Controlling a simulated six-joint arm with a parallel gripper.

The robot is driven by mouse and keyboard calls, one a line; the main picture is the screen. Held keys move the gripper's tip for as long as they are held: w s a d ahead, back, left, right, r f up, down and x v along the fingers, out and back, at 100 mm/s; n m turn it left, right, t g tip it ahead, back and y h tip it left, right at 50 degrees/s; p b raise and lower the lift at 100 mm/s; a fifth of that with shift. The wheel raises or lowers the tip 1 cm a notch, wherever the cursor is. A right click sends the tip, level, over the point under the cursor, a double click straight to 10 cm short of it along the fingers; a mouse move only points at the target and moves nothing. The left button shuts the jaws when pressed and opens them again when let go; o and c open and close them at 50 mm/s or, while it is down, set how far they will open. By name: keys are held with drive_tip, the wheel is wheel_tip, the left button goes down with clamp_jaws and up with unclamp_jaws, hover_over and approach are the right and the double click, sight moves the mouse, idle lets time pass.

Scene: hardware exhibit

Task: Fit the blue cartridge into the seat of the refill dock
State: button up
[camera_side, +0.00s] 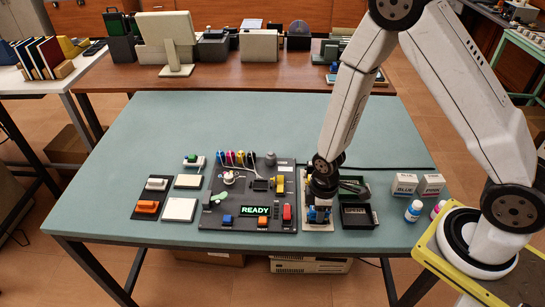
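My gripper (319,205) points straight down at the right side of the dark panel, low over a small white-based fixture (319,227). Blue (318,216) shows right at the fingertips, probably the blue cartridge. The gripper covers most of it, so I cannot tell whether the fingers hold it or whether it is seated. I cannot tell for sure which part is the refill dock.
The dark panel (222,221) carries a lit READY display (255,211), coloured plugs, a red part and buttons. Boxes marked BLUE (405,184) and another (431,184) stand right, with two small bottles (413,211). Pads and blocks lie left. The green table's far left is clear.

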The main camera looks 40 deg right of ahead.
clamp_jaws()
drive_tip(key=shift+r, duration=0.1)
drive_tip(key=shift+r, duration=3.15)
unclamp_jaws()
clamp_jaws()
drive_tip(key=w+a+r, duration=0.1)
drive_tip(key=w+a, duration=0.2)
drive_tip(key=w, duration=1.6)
drive_tip(key=shift+w+r, duration=0.2)
drive_tip(key=shift+w, duration=0.05)
drive_tip(key=shift+a, duration=0.1)
